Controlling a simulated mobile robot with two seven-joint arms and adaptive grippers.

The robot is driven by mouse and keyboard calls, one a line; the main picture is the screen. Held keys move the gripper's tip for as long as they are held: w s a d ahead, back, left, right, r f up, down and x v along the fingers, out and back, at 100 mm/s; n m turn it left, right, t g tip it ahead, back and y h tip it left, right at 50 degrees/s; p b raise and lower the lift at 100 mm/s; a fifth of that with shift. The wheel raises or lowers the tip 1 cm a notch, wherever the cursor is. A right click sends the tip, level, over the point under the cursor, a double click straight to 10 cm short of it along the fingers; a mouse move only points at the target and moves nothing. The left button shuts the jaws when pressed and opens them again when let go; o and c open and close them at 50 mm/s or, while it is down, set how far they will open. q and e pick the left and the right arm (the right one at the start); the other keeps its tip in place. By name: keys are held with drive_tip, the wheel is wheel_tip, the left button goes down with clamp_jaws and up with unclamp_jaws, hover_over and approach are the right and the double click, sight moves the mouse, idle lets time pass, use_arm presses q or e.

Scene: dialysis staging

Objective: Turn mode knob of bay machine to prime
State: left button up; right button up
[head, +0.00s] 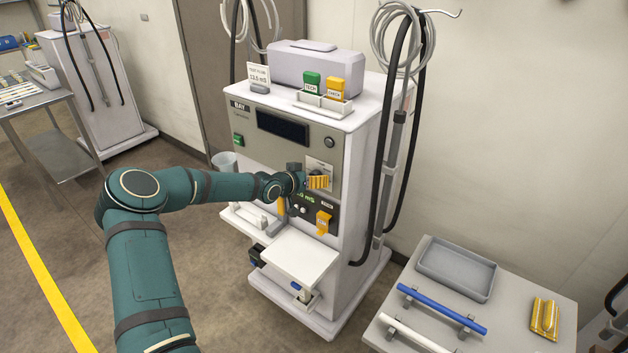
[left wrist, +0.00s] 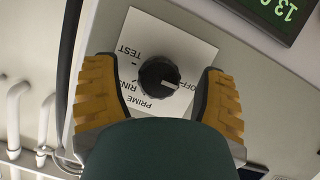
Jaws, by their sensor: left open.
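The bay machine (head: 345,140) stands in the middle of the head view, its front panel facing my left arm. The mode knob (left wrist: 160,83) is black, on a white plate (left wrist: 140,40) marked TEST, RINSE, PRIME and OFF. A pale mark on the knob appears to face the OFF side. My left gripper (head: 318,182) is at this plate in the head view. In the left wrist view, my left gripper (left wrist: 158,84) is open, with one yellow finger on each side of the knob and gaps between. My right gripper is not in view.
A white shelf (head: 300,257) juts from the machine below my arm. Green and yellow blocks (head: 312,82) stand on its top. A side table (head: 515,325) at lower right holds a grey tray (head: 457,270) and a blue bar (head: 440,308).

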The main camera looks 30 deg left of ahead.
use_arm(q)
drive_tip(key=shift+w+f, duration=0.1)
drive_tip(key=shift+w, duration=0.15)
drive_tip(key=c, duration=1.2)
